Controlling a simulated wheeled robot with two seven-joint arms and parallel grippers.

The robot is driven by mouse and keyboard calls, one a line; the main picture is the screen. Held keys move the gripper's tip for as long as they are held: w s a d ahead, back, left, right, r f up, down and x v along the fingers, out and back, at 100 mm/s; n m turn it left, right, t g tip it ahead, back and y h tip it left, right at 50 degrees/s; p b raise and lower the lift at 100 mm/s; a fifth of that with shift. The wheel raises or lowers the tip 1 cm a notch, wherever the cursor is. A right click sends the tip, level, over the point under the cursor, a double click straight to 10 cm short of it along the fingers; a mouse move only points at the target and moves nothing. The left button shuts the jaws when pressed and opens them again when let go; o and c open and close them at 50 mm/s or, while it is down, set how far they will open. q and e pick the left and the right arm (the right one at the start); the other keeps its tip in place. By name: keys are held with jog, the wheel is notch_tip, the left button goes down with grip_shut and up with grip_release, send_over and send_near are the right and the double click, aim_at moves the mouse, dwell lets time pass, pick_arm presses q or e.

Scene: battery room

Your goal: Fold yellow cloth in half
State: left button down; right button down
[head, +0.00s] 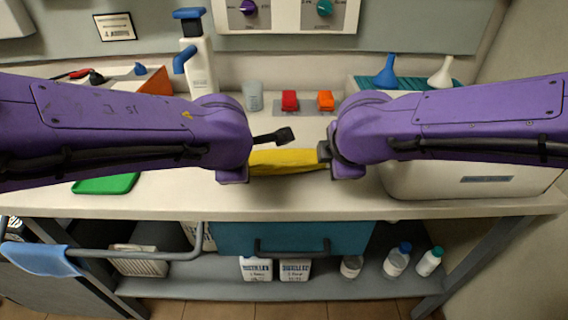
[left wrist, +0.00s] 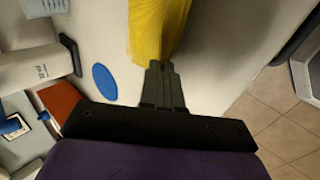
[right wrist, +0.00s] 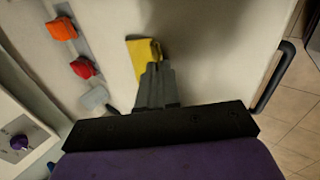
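The yellow cloth (head: 287,162) lies along the worktop as a narrow band between my two arms, near the front edge. Its left part is hidden by my left arm. In the left wrist view the cloth (left wrist: 158,28) runs up from the fingertips of my left gripper (left wrist: 163,68), whose fingers are together on its end. In the right wrist view a short, folded-looking end of the cloth (right wrist: 143,56) shows at the fingertips of my right gripper (right wrist: 155,70), whose fingers are also together on it. In the head view both sets of fingertips are largely hidden.
Behind the cloth stand a red block (head: 289,100), an orange block (head: 325,100) and a clear beaker (head: 253,96). A white pump bottle (head: 199,65) is at back left. A pale box (head: 440,182) stands right.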

pick_arm(q)
jog(key=shift+s+a+f+t, duration=0.1)
jog(key=shift+s+f+t, duration=0.2)
jog(key=shift+s+f, duration=0.1)
pick_arm(e)
jog(key=shift+s+a+f+t, duration=0.1)
jog(key=shift+s+f+t, duration=0.25)
jog(key=shift+s, duration=0.15)
pick_arm(q)
jog(key=shift+w, duration=0.1)
pick_arm(e)
jog(key=shift+w, duration=0.1)
pick_arm(q)
jog(key=c, duration=1.6)
grip_release()
pick_arm(e)
jog(key=c, duration=1.6)
grip_release()
pick_arm(q)
jog(key=o, duration=0.6)
jog(key=shift+a, duration=0.1)
pick_arm(e)
jog(key=o, duration=0.6)
pick_arm(q)
jog(key=shift+r, duration=0.15)
pick_arm(e)
jog(key=shift+r, duration=0.15)
